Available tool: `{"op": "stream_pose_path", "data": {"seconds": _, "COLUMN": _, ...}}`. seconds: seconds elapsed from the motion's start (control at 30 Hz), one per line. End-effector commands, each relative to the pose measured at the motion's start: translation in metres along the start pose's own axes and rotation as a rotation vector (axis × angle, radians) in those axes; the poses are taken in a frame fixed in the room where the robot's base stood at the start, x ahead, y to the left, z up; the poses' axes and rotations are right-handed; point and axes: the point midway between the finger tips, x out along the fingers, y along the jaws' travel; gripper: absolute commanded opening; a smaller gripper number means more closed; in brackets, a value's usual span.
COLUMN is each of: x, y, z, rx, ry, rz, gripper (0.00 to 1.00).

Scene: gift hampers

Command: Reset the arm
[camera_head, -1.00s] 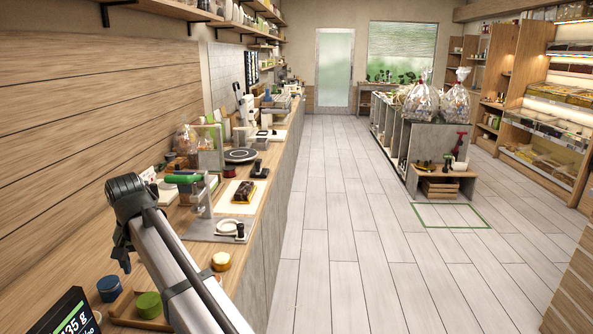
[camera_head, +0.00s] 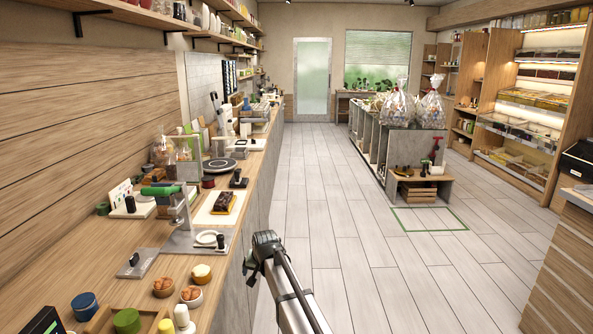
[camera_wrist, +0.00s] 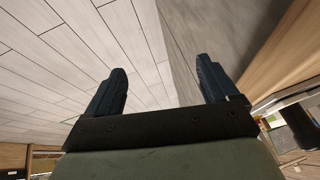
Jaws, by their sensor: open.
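My gripper (camera_wrist: 160,88) shows in the wrist view with its two dark fingers wide apart and nothing between them. Beyond the fingers are floor planks and the grey side of the counter. In the head view my arm rises from the bottom edge, over the floor just right of the counter. The fingers are not clearly visible there.
The wooden counter (camera_head: 125,240) runs along the left. It bears a green-handled press (camera_head: 178,215), a dark packet on a white board (camera_head: 222,204), small bowls and jars. A grey display unit (camera_head: 400,150) with wrapped hampers stands right of centre. The floor (camera_head: 350,240) between is clear.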

Motion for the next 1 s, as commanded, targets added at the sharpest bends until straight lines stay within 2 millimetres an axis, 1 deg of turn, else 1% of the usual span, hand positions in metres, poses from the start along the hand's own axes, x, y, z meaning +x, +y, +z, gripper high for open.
{"op": "stream_pose_path", "data": {"seconds": 0.03, "x": 0.015, "y": 0.019, "z": 0.018, "rx": 0.001, "ry": -0.026, "rz": 0.018, "gripper": 0.87}}
{"op": "stream_pose_path", "data": {"seconds": 0.17, "x": 0.047, "y": 0.058, "z": 0.056, "rx": -0.006, "ry": -0.087, "rz": 0.057, "gripper": 0.87}}
{"op": "stream_pose_path", "data": {"seconds": 0.2, "x": 0.056, "y": 0.070, "z": 0.068, "rx": -0.007, "ry": -0.107, "rz": 0.068, "gripper": 0.87}}
{"op": "stream_pose_path", "data": {"seconds": 0.37, "x": 0.088, "y": 0.117, "z": 0.118, "rx": -0.013, "ry": -0.185, "rz": 0.110, "gripper": 0.87}}
{"op": "stream_pose_path", "data": {"seconds": 0.5, "x": 0.111, "y": 0.156, "z": 0.165, "rx": -0.017, "ry": -0.254, "rz": 0.141, "gripper": 0.87}}
{"op": "stream_pose_path", "data": {"seconds": 0.57, "x": 0.119, "y": 0.172, "z": 0.185, "rx": -0.019, "ry": -0.284, "rz": 0.154, "gripper": 0.87}}
{"op": "stream_pose_path", "data": {"seconds": 0.6, "x": 0.124, "y": 0.183, "z": 0.199, "rx": -0.019, "ry": -0.304, "rz": 0.162, "gripper": 0.87}}
{"op": "stream_pose_path", "data": {"seconds": 0.67, "x": 0.131, "y": 0.198, "z": 0.220, "rx": -0.021, "ry": -0.335, "rz": 0.173, "gripper": 0.87}}
{"op": "stream_pose_path", "data": {"seconds": 0.7, "x": 0.135, "y": 0.208, "z": 0.234, "rx": -0.022, "ry": -0.356, "rz": 0.180, "gripper": 0.87}}
{"op": "stream_pose_path", "data": {"seconds": 0.87, "x": 0.146, "y": 0.247, "z": 0.291, "rx": -0.024, "ry": -0.440, "rz": 0.205, "gripper": 0.87}}
{"op": "stream_pose_path", "data": {"seconds": 0.9, "x": 0.148, "y": 0.256, "z": 0.306, "rx": -0.023, "ry": -0.461, "rz": 0.211, "gripper": 0.87}}
{"op": "stream_pose_path", "data": {"seconds": 0.97, "x": 0.150, "y": 0.269, "z": 0.328, "rx": -0.024, "ry": -0.493, "rz": 0.218, "gripper": 0.87}}
{"op": "stream_pose_path", "data": {"seconds": 1.0, "x": 0.151, "y": 0.277, "z": 0.343, "rx": -0.025, "ry": -0.514, "rz": 0.222, "gripper": 0.87}}
